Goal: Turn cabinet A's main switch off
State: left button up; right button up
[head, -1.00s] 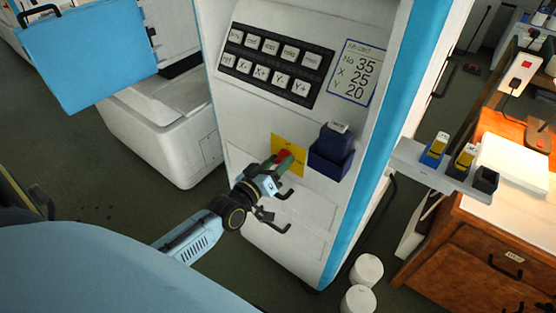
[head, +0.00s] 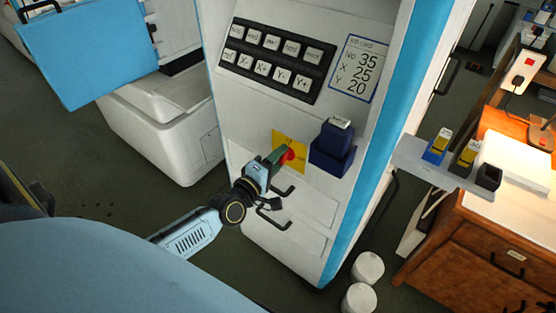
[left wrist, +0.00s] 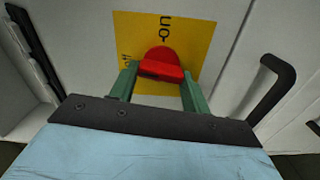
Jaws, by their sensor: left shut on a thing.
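The red switch handle (head: 289,156) sits on a yellow plate (head: 296,142) on the sloping front of a white cabinet (head: 235,125) with a blue edge. My left gripper (head: 282,156) reaches it from the lower left and is shut on the red handle. In the left wrist view the red handle (left wrist: 163,60) lies between the green fingers, with the yellow plate (left wrist: 130,35) behind it. The lettering on the plate stands sideways there and is partly covered. No letter naming the cabinet is readable. My right gripper is not in view.
A dark blue holder (head: 332,152) is fixed just right of the switch. A button panel (head: 276,60) and a card (head: 356,68) are above. Drawer handles (head: 273,217) stick out below my gripper. Two white rolls (head: 367,268) stand on the floor.

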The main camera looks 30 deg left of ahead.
pick_arm(q)
jog(key=shift+f+n, duration=0.1)
jog(key=shift+n, duration=0.8)
jog(key=o, duration=1)
jog(key=s+a, duration=0.1)
jog(key=s, duration=1.2)
jog(key=shift+s, duration=0.2)
